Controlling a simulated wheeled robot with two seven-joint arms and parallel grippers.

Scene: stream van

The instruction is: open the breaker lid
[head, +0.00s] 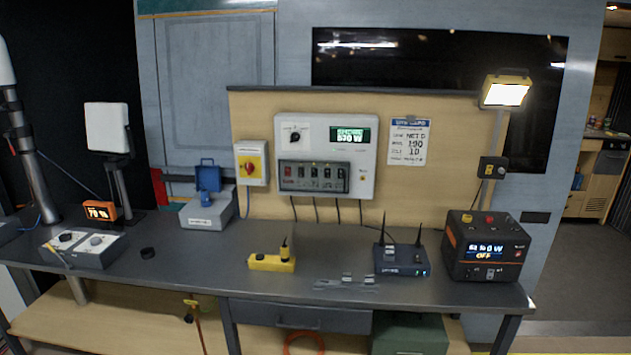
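A white power panel (366,130) is fixed to the wooden backboard at the middle. In its lower half, a dark, smoky-looking breaker lid (314,177) lies flat over a row of several breakers, and looks shut. The leftmost breaker shows red; the others look dark with pale marks. Above the lid are a black rotary knob (295,136) and a green lit display (350,135). Neither of my grippers is in view, and nothing touches the panel.
The dark bench (200,258) below holds a yellow socket strip (270,263), a router with antennas (402,262) and a black power unit (486,250). A yellow box with a red switch (251,164) hangs left of the panel.

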